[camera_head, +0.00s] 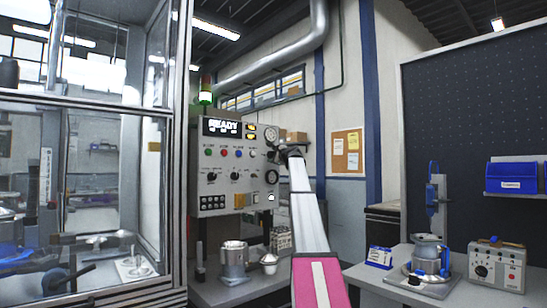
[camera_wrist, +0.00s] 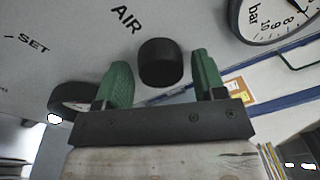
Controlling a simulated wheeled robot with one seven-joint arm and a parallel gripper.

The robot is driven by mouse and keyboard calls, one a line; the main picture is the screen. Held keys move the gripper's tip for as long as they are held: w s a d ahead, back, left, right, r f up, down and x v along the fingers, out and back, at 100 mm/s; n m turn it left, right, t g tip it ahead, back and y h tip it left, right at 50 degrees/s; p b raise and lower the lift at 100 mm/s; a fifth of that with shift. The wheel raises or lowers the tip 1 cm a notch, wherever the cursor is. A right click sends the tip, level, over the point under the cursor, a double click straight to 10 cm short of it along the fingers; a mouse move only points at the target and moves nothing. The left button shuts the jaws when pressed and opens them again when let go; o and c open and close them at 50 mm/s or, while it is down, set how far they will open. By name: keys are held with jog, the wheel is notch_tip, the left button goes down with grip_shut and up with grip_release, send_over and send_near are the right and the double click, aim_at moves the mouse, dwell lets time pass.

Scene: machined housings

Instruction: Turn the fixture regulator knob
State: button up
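The regulator knob (camera_wrist: 160,62) is a black round knob on the grey panel, close to the "AIR" label in the wrist view. My gripper (camera_wrist: 161,76) is open, with one green finger on each side of the knob. Gaps show between the knob and both fingers, and I cannot tell how far the fingertips reach along it. In the head view my gripper (camera_head: 284,150) is at the right side of the control panel (camera_head: 222,180). A round pressure gauge marked "bar" (camera_wrist: 278,18) is at the upper right in the wrist view.
Another black round part (camera_wrist: 72,98) sits beside the left finger. In the head view, a glazed metal-framed enclosure (camera_head: 183,150) stands left of the panel. A metal housing (camera_head: 233,262) stands on the bench below. A right-hand table (camera_head: 385,285) holds a clamped housing (camera_head: 427,254) and a control box (camera_head: 497,264).

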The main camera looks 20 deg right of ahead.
dwell(0.3)
jog(key=v, duration=1)
jog(key=shift+s, duration=0.4)
jog(key=shift+d, duration=0.1)
